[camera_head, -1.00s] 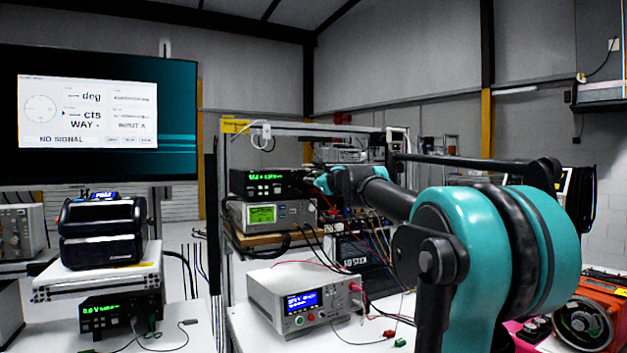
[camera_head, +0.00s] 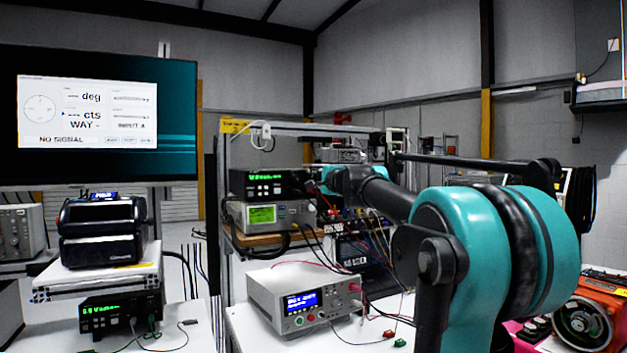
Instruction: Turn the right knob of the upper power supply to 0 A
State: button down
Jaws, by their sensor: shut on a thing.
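The upper power supply (camera_head: 265,184) is a black box with a green-lit display, on top of a grey instrument on the rack. The digits are too small and blurred to read. My gripper (camera_head: 314,183) is at the right end of its front panel, shut on the right knob. The knob itself and the fingertips are mostly hidden by the gripper and wrist, so the knob's angle cannot be told. My teal and black arm reaches in from the right.
The grey instrument (camera_head: 268,216) with a green screen sits directly below. Cables hang on its right. A white bench unit (camera_head: 305,300) with a blue screen stands on the table below. Another black unit with a green display (camera_head: 120,313) is at lower left. A monitor (camera_head: 90,112) shows NO SIGNAL.

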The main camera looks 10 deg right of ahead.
jog(key=n, duration=0.3)
jog(key=shift+n, duration=2.1)
jog(key=c, duration=1.3)
grip_release()
jog(key=shift+c, duration=0.2)
jog(key=v, duration=1.2)
